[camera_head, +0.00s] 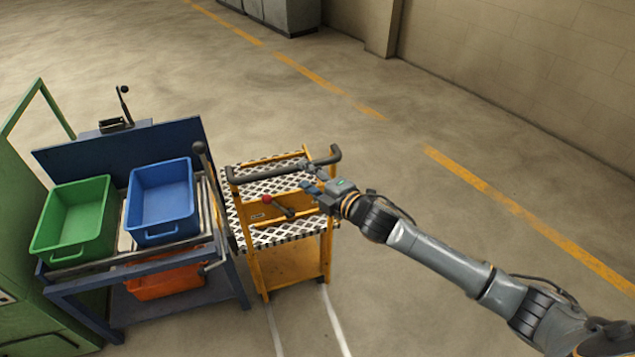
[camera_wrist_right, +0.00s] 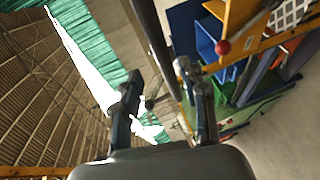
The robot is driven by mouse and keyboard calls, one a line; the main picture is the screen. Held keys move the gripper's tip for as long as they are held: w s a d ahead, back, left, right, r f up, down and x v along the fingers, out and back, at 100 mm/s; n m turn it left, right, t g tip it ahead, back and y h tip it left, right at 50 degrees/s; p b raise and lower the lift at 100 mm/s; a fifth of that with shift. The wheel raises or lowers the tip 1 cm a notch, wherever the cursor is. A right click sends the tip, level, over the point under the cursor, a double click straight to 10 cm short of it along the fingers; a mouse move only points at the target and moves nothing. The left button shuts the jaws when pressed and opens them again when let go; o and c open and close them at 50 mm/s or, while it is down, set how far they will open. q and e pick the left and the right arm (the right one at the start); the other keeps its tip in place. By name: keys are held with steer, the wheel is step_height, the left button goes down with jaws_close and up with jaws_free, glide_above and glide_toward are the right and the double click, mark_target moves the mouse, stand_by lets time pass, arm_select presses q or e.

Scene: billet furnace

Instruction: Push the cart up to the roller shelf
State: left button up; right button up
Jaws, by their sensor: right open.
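The yellow cart (camera_head: 290,265) stands on the floor at the centre of the head view, with white-and-black patterned decks. It has a dark push handle (camera_head: 270,174) at its top and a red-knobbed lever (camera_head: 268,199). The blue roller shelf (camera_head: 120,143) stands close to its left, with a green bin (camera_head: 75,222) and a blue bin (camera_head: 162,200) on top. My right gripper (camera_head: 312,187) is open at the right end of the cart handle. In the right wrist view a dark bar (camera_wrist_right: 155,45) runs between the open fingers (camera_wrist_right: 158,78); contact cannot be told. My left gripper is out of view.
An orange bin (camera_head: 165,278) sits low in the shelf. A green cabinet (camera_head: 22,190) stands at the far left. White floor lines (camera_head: 335,322) run beside the cart. The floor to the right is open up to the wall (camera_head: 520,75).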

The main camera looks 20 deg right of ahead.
steer(key=v, duration=0.3)
steer(key=shift+s+d+r, duration=0.1)
steer(key=shift+s+d, duration=0.1)
steer(key=shift+s, duration=0.15)
steer(key=n+t+y+b, duration=0.2)
steer(key=t+b, duration=0.2)
steer(key=b, duration=0.6)
glide_toward(290, 169)
steer(key=x, duration=0.7)
steer(key=f+p+x, duration=0.1)
steer(key=x, duration=0.2)
steer(key=shift+w, duration=0.45)
steer(key=shift+c, duration=0.5)
jaws_close()
